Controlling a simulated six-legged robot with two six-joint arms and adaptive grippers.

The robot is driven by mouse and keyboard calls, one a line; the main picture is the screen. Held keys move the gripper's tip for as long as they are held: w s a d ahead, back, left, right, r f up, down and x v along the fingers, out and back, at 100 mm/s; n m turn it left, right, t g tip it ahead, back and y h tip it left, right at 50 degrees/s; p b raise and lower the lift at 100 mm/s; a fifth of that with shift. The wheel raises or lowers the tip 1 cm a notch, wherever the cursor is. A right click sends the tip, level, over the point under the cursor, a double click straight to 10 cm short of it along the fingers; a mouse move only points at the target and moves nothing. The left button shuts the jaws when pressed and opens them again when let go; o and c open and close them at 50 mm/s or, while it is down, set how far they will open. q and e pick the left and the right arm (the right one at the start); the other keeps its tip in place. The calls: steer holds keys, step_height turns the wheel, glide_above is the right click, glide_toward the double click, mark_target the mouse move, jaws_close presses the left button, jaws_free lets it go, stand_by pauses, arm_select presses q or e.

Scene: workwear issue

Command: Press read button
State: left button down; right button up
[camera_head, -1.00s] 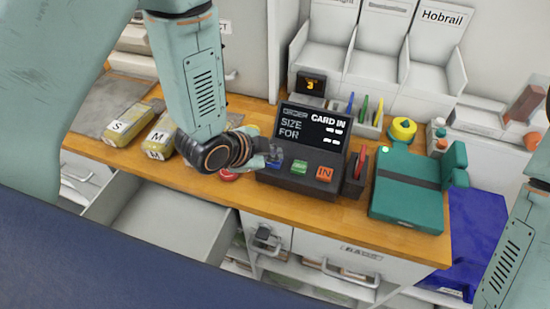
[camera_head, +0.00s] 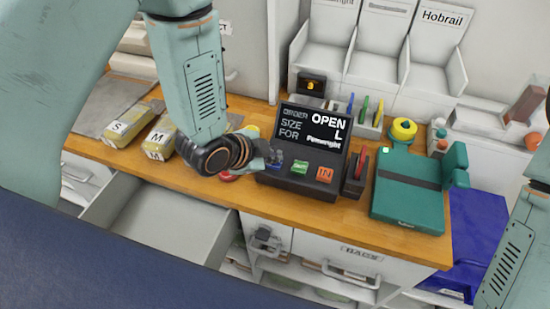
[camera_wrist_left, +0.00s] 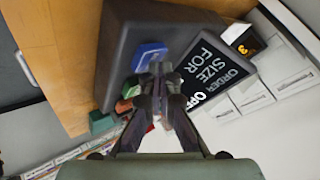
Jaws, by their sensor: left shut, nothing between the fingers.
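A dark terminal (camera_head: 296,178) stands on the wooden counter with blue, green and orange buttons along its front; the orange one (camera_head: 324,174) reads IN. Its screen (camera_head: 312,128) shows ORDER OPEN, SIZE L and a FOR line too small to read surely. My left gripper (camera_head: 273,158) is shut and empty at the terminal's left end, beside the blue button (camera_head: 274,164), which it partly hides. The wrist view shows the blue button (camera_wrist_left: 148,55) just past the fingertips (camera_wrist_left: 161,72); I cannot tell whether they touch. My right gripper is out of view.
A card reader (camera_head: 358,172) with a red card and a teal box (camera_head: 408,190) stand right of the terminal. Yellow packs (camera_head: 133,122) marked S and M lie at left. An open drawer (camera_head: 165,222) is below. White bins (camera_head: 380,45) stand behind.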

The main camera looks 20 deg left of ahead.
arm_select(q)
steer(key=shift+a+r+p, duration=0.1)
steer(key=shift+r+p, duration=0.6)
steer(key=shift+r, duration=0.2)
step_height(320, 180, up, 5)
steer(key=p, duration=0.4)
steer(key=shift+r, duration=0.1)
steer(key=shift+s+f, duration=0.1)
steer(key=shift+f, duration=0.1)
stand_by(0.5)
